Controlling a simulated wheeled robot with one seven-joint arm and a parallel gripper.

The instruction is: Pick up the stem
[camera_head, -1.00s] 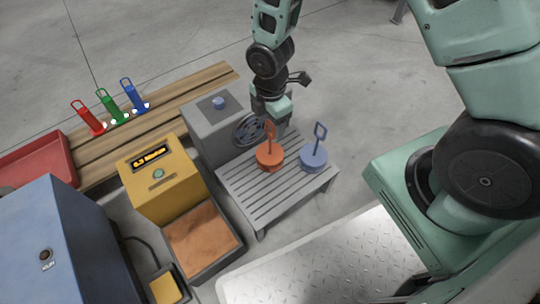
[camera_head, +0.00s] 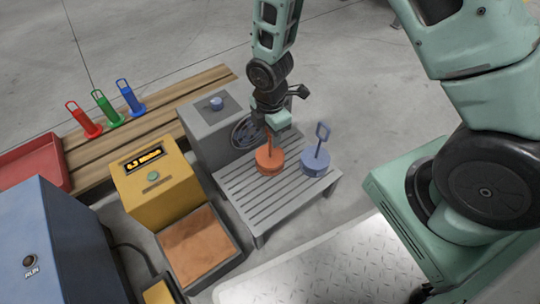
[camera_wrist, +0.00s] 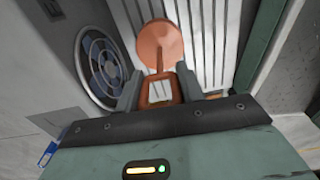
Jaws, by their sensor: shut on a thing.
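The orange stem is an upright handle with a loop at its top, rising from a round orange disc (camera_head: 269,163) on the grey slatted table. In the head view the top of the handle is hidden by my gripper (camera_head: 275,125). In the wrist view my gripper (camera_wrist: 158,90) is shut on the orange loop (camera_wrist: 160,89), with a finger on each side, and the orange disc (camera_wrist: 160,45) lies beyond it. The disc appears to rest on the slats. A similar blue stem with a disc (camera_head: 315,164) stands to the right, apart from my gripper.
The slatted table (camera_head: 262,203) has bare slats in front. A grey box (camera_head: 211,130) with a round fan grille stands close on the left. A yellow box (camera_head: 153,195), a tray of orange material (camera_head: 200,246) and a wooden bench (camera_head: 168,116) lie further left.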

